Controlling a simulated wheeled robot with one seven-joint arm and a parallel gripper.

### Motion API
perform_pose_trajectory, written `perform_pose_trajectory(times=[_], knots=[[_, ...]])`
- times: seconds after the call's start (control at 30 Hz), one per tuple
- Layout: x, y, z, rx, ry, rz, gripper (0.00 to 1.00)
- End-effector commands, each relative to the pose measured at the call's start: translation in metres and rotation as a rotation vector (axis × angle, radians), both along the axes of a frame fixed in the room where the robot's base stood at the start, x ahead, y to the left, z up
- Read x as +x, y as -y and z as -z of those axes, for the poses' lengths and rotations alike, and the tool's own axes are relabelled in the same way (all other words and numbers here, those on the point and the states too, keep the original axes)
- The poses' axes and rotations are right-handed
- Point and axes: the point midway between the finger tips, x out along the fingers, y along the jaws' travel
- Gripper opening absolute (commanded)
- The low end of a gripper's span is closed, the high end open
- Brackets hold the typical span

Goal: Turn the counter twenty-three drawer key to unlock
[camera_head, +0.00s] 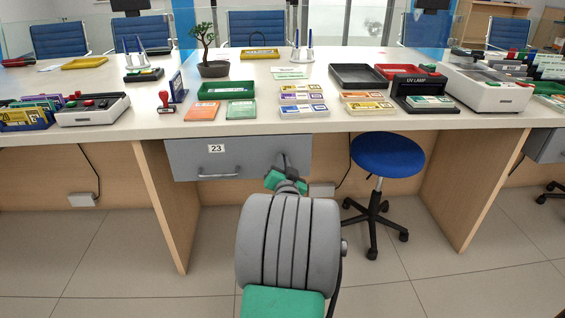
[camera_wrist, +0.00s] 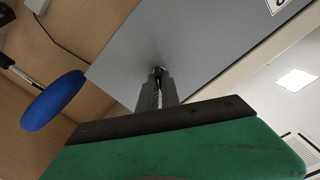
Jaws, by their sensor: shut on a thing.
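The grey drawer (camera_head: 238,157) labelled 23 hangs under the white counter, with a bar handle (camera_head: 218,175) at its lower left. It looks closed. My gripper (camera_head: 284,165) is at the right part of the drawer front. In the wrist view my gripper (camera_wrist: 158,82) has its two dark fingers close together against the grey drawer front (camera_wrist: 200,50). The fingers are shut on the small dark key (camera_wrist: 159,70) at the lock. Most of the key and the lock face are hidden by the fingers, so I cannot tell how far the key is turned.
A blue stool (camera_head: 387,155) stands to the right of the drawer under the counter (camera_head: 330,118). Wooden panels (camera_head: 167,195) flank the knee space. Trays, stamps, a bonsai (camera_head: 212,68) and a UV lamp (camera_head: 425,92) stand on the counter. The floor in front is clear.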

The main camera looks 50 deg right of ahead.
Motion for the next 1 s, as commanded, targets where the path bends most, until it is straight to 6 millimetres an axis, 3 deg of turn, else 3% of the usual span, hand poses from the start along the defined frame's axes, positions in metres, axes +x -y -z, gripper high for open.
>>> perform_pose_trajectory(times=[1.0], knots=[[-0.0014, 0.0011, 0.0007, 0.597, 0.677, 0.001, 0.00]])
